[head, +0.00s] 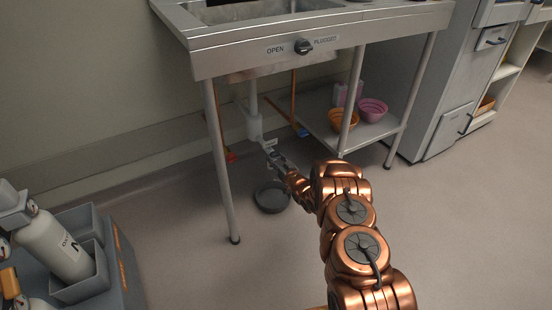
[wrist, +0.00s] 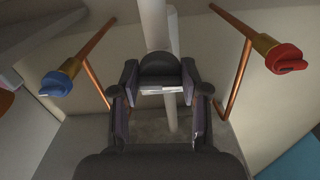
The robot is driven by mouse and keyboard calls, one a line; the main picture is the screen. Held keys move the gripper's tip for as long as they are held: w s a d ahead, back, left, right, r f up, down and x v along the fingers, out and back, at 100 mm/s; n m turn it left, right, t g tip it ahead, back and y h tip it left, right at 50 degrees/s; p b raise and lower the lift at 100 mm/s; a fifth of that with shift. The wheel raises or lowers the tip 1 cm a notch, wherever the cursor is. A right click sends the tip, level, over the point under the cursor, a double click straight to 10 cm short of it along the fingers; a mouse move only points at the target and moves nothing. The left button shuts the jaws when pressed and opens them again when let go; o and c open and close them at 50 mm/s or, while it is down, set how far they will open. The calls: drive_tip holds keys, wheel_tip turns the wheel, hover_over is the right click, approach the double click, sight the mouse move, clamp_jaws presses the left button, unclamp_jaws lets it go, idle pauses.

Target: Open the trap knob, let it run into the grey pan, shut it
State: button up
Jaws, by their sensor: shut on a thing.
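The trap hangs under the sink as a white pipe with a wider white body (head: 254,127); the pipe also rises in the wrist view (wrist: 154,25). My gripper (head: 270,147) reaches under the sink at the trap's lower end. In the wrist view, its fingers (wrist: 160,82) are shut on a dark, rounded knob (wrist: 160,64) in front of the pipe. How far the knob is turned cannot be told. The grey pan (head: 271,209) sits on the floor below my gripper. No stream of liquid can be made out, and the pan's contents are unclear.
A blue tap (wrist: 54,84) and a red tap (wrist: 285,58) on copper pipes flank the trap. Sink legs (head: 222,165) stand close to my arm. A low shelf holds orange (head: 343,119) and pink (head: 373,109) bowls. A bottle caddy (head: 118,262) stands at left.

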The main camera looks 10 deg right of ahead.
drive_tip(key=m+p, duration=0.2)
drive_tip(key=m, duration=0.2)
drive_tip(key=m+p, duration=0.2)
drive_tip(key=m, duration=0.2)
drive_tip(key=shift+m, duration=0.4)
drive_tip(key=m+p, duration=0.1)
drive_tip(key=m, duration=0.3)
drive_tip(key=shift+m+p, duration=0.75)
drive_tip(key=shift+m, duration=1.25)
drive_tip(key=o, duration=1.1)
drive_tip(key=shift+s, duration=0.1)
drive_tip(key=shift+v, duration=5.95)
